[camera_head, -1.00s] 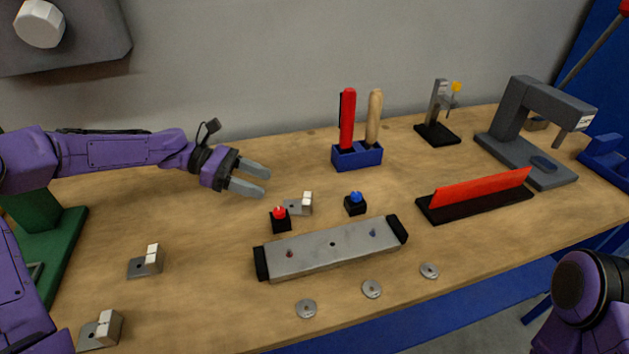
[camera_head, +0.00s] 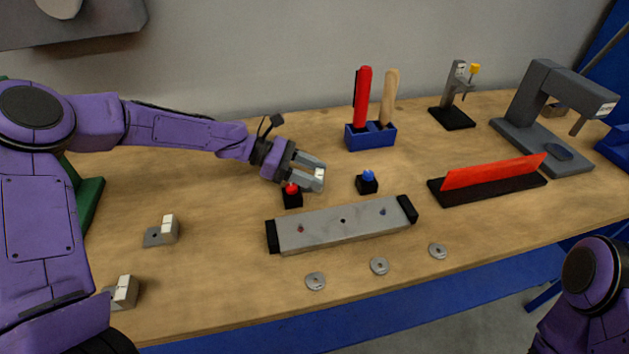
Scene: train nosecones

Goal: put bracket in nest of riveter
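A small grey bracket with a pale upright block (camera_head: 319,174) lies behind the red button, mostly hidden by my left gripper. My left gripper (camera_head: 321,176) is open, with its two grey fingers on either side of that block. I cannot tell whether they touch it. Two more brackets lie at the left, one near the middle (camera_head: 163,232) and one by the front edge (camera_head: 123,292). A grey C-shaped press (camera_head: 530,100), apparently the riveter, stands at the far right, with a dark blue-grey pad (camera_head: 560,152) on its base. My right gripper is out of view.
Red (camera_head: 292,197) and blue (camera_head: 367,183) buttons stand behind a grey bar fixture (camera_head: 343,223). Several washers (camera_head: 379,266) lie in front. A blue holder (camera_head: 371,136) with two tools, a small stand (camera_head: 453,112) and a red strip on a black base (camera_head: 487,187) stand farther right.

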